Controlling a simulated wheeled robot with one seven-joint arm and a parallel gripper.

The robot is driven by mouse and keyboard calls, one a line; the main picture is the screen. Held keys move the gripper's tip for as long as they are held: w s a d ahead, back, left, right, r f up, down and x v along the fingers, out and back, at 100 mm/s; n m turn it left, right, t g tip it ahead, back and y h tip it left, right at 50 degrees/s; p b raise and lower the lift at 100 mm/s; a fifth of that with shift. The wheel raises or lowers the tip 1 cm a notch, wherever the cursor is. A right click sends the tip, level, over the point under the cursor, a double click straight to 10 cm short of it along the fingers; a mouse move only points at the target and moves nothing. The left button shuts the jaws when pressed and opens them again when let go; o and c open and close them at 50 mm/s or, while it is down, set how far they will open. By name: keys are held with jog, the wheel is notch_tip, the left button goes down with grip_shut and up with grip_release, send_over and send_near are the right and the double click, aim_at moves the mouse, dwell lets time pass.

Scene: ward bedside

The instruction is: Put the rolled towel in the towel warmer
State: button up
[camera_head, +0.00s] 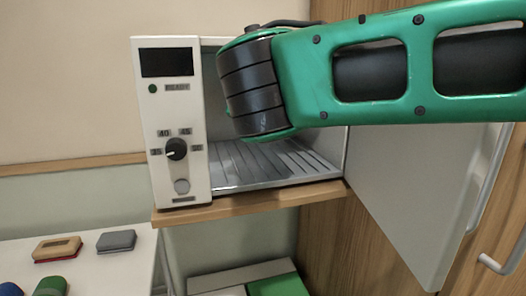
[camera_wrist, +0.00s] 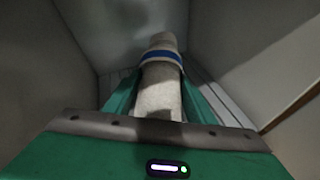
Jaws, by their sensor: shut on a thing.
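The towel warmer (camera_head: 198,197) is a white box on a wooden shelf, with its door (camera_head: 420,190) swung open to the right. Its slatted floor shows below my arm. The rolled towel (camera_wrist: 160,98) is pale with a blue band and shows in the wrist view, pointing away from the camera. My gripper (camera_wrist: 158,80) is shut on it, one green finger along each side. Grey walls and floor slats surround the towel, so it is within the warmer's chamber. Whether it touches the slats I cannot tell. In the head view my arm hides the gripper and towel.
The warmer's front panel has a dark display (camera_head: 166,62) and a knob (camera_head: 176,149). A white table (camera_head: 120,272) at lower left holds several small coloured items. A box with a green part (camera_head: 278,286) stands below the shelf. The open door bounds the right side.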

aim_at(264, 163)
jog(key=shift+s+f, duration=0.1)
jog(key=shift+f, duration=1.8)
jog(key=shift+w+f, duration=0.2)
jog(key=shift+f, duration=1.4)
jog(key=shift+f, duration=0.1)
jog(key=o, duration=1.1)
jog(key=v, duration=1.2)
